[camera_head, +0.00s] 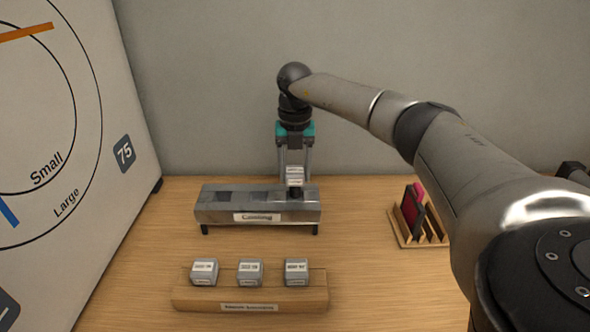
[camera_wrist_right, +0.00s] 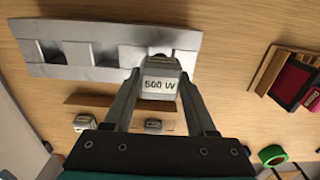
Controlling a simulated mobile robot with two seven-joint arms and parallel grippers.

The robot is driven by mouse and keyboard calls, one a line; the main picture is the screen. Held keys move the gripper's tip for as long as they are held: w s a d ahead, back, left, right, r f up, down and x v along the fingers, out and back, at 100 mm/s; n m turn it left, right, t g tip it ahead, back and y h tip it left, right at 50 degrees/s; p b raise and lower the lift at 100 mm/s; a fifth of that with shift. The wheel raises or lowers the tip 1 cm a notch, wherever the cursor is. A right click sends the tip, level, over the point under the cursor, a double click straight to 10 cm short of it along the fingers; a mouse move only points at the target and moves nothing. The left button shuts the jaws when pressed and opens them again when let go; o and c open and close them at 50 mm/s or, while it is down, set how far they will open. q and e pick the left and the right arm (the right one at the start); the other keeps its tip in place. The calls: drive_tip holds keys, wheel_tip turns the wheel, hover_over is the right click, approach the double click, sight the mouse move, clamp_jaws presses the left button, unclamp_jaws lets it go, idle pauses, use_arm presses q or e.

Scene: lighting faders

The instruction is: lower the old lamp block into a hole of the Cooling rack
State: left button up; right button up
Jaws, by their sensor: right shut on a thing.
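The old lamp block (camera_head: 294,175) is pale grey with a white label; in the right wrist view the block (camera_wrist_right: 159,85) reads "500 W". My right gripper (camera_head: 294,180) is shut on it, a finger on each side, pointing down. The Cooling rack (camera_head: 225,213) is a grey metal bar on short legs, with square dark holes in its top. The block is at the rack's right end. Two open holes show to its left. The right-end hole is largely hidden by block and gripper, so I cannot tell whether the block's lower end is inside it. My left gripper is not seen.
A wooden holder (camera_head: 250,304) with three grey lamp blocks (camera_head: 250,272) stands in front of the rack. A wooden slotted stand (camera_head: 405,236) with coloured sheets is at the right. A tall dial panel (camera_head: 100,100) is on the left. Bare table lies between rack and stand.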

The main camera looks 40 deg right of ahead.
sight(295, 184)
drive_tip(key=shift+f, duration=0.75)
drive_tip(key=shift+f, duration=0.1)
drive_tip(key=shift+f+b, duration=0.45)
drive_tip(key=shift+f, duration=0.35)
drive_tip(key=shift+f, duration=0.35)
idle(0.3)
drive_tip(key=o, duration=1.4)
